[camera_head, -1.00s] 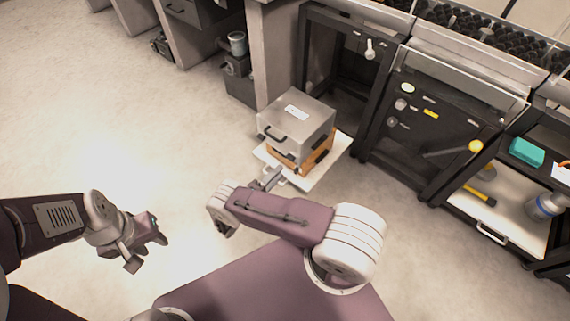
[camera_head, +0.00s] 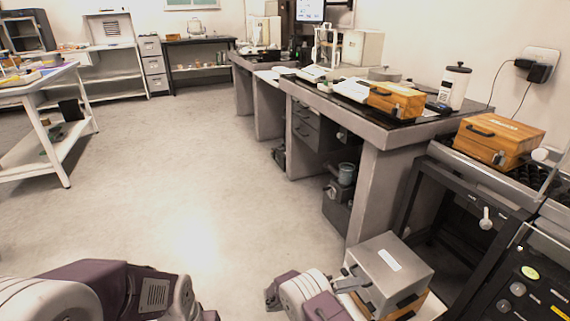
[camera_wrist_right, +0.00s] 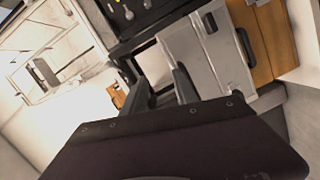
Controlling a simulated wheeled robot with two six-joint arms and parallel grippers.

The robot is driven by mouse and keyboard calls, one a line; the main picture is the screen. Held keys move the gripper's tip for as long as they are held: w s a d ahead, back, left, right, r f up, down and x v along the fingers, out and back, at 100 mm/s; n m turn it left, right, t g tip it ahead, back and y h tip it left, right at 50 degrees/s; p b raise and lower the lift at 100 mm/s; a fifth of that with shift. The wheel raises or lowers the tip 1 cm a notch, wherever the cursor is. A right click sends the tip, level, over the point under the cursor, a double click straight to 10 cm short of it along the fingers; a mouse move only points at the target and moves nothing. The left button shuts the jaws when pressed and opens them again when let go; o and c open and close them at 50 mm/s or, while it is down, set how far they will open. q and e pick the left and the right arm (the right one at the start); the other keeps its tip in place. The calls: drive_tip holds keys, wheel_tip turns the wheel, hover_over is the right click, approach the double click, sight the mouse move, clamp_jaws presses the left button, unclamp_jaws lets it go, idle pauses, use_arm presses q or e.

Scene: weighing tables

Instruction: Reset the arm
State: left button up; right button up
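My right gripper (camera_head: 346,284) is low at the bottom of the head view, beside the metal-topped box (camera_head: 388,268). In the right wrist view its two dark fingers (camera_wrist_right: 160,92) are apart, with the box's metal side (camera_wrist_right: 208,62) just beyond them. Nothing shows held between them; whether a finger touches the box I cannot tell. My left arm (camera_head: 152,294) lies along the bottom left of the head view, and its fingers are cut off by the frame's lower edge.
The box sits on a pale board (camera_head: 430,308) at the lower right. A dark-framed stand (camera_head: 430,190) and grey benches (camera_head: 385,140) line the right side. A wooden box (camera_head: 498,140) rests above the stand. The floor (camera_head: 190,190) is clear in the middle; a white shelf table (camera_head: 45,140) stands left.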

drive_tip(key=s+d+r+m+g+y+p, duration=0.1)
drive_tip(key=s+d+r+m+g+y, duration=0.3)
drive_tip(key=r, duration=0.4)
drive_tip(key=s+d+r+m+g+y, duration=0.1)
drive_tip(key=s+d+r+g+y, duration=0.15)
drive_tip(key=s+d+r, duration=0.35)
drive_tip(key=s+a+f+n+t+y, duration=0.2)
drive_tip(key=s+a+n+t+y, duration=0.1)
drive_tip(key=s+a+y, duration=0.85)
drive_tip(key=a+r+n+p, duration=0.1)
drive_tip(key=r+p, duration=1.7)
drive_tip(key=p, duration=0.1)
drive_tip(key=w+a+r+n+t+h+p, duration=0.1)
drive_tip(key=a+r+p, duration=0.1)
drive_tip(key=r+p, duration=1.7)
drive_tip(key=shift+w+n+p, duration=0.25)
drive_tip(key=shift+n+p, duration=0.15)
drive_tip(key=shift+r+t, duration=0.1)
drive_tip(key=shift+t, duration=0.15)
drive_tip(key=shift+c, duration=0.2)
